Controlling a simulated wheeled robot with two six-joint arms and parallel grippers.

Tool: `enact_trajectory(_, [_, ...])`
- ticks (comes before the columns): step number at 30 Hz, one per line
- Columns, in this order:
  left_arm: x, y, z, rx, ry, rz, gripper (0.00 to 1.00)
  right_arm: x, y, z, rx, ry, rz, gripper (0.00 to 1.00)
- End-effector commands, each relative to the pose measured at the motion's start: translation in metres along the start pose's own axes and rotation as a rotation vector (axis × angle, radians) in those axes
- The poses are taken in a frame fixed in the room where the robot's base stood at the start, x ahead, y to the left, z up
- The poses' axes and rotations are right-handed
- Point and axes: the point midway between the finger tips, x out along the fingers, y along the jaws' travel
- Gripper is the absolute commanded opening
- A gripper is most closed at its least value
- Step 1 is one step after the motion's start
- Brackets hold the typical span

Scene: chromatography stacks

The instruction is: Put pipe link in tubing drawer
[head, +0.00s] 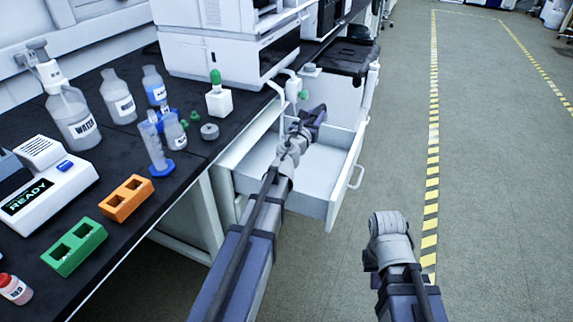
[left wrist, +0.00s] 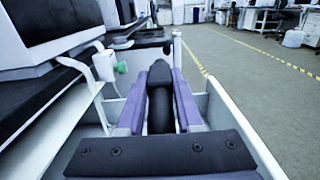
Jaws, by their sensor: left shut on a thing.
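My left gripper (head: 312,118) is above the open white drawer (head: 351,165) beside the bench. In the left wrist view, its purple fingers (left wrist: 159,105) are shut on a dark, rounded piece, the pipe link (left wrist: 160,76). The link stands up between the fingers, and its lower part is hidden by the gripper's front plate. In the head view, the link is hard to tell from the dark gripper. The drawer walls (left wrist: 237,135) show on both sides of the gripper. My right arm's end (head: 389,238) is over the floor right of the drawer; its fingers cannot be made out.
White instruments (head: 225,55) are on the black bench. Bottles (head: 72,118), an orange rack (head: 127,199) and a green rack (head: 74,247) stand left. The floor right of the drawer is clear.

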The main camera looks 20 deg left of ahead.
Motion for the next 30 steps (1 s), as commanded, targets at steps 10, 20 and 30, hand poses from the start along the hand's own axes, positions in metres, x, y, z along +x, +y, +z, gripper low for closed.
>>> enact_trajectory(10, [0.000,0.000,-0.043,0.000,0.000,0.002,0.00,0.043,-0.005,-0.003,-0.006,0.002,-0.003,0.00])
enact_trajectory(20, [0.000,0.000,-0.062,0.000,0.000,0.002,0.00,0.062,-0.008,-0.004,-0.012,0.004,-0.006,0.00])
enact_trajectory(30, [0.000,0.000,-0.095,0.000,0.000,0.002,0.00,0.095,-0.012,-0.006,-0.011,0.005,-0.008,0.00])
